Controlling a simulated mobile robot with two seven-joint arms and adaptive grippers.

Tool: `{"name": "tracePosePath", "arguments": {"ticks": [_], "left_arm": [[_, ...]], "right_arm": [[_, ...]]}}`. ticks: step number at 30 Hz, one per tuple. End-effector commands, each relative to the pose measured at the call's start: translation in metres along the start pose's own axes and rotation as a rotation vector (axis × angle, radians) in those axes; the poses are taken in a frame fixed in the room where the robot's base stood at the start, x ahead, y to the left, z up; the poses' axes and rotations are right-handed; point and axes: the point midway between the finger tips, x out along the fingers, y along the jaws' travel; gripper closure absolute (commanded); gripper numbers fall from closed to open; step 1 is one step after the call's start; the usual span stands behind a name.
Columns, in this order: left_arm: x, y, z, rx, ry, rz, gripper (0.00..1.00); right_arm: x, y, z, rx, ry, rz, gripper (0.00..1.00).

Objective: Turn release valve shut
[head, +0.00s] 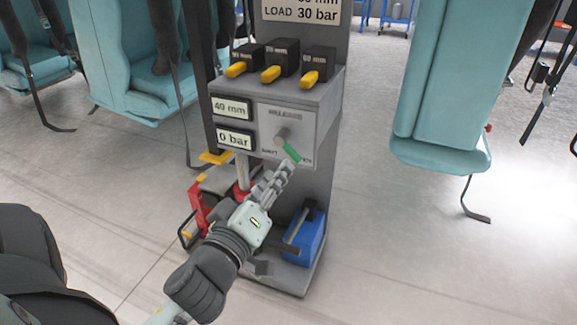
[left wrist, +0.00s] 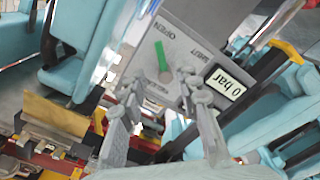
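The release valve has a short green lever (head: 291,152) on a grey knob (head: 281,134), set in the panel front under the word RELEASE. The lever slants down and right, towards the OPEN label; the SHUT label is to the left. In the left wrist view the green lever (left wrist: 161,56) points at OPEN. My left gripper (head: 284,168) is just below the lever in the head view. In the left wrist view its fingers (left wrist: 160,83) are spread, with the valve beyond the gap; I cannot tell whether they touch it. My right gripper is not in view.
The grey panel (head: 325,120) carries yellow-tipped levers (head: 271,74) on top and displays reading 40 mm (head: 232,108) and 0 bar (head: 235,139). A blue box (head: 310,235) and red parts (head: 197,208) stand at its base. Teal seats (head: 445,90) hang on both sides.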

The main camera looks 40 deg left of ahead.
Motion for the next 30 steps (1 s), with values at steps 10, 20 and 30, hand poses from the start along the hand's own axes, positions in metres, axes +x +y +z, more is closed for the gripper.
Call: {"name": "tracePosePath", "arguments": {"ticks": [10, 20, 30], "left_arm": [[0.052, 0.000, 0.000, 0.006, -0.001, 0.000, 0.68], [0.070, -0.002, 0.001, 0.003, -0.003, -0.005, 0.68], [0.070, -0.002, 0.001, 0.003, -0.002, -0.006, 0.90]], "right_arm": [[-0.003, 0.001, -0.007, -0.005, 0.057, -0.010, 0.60], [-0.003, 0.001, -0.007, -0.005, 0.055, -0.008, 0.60], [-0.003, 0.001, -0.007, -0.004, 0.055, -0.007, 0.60]]}}
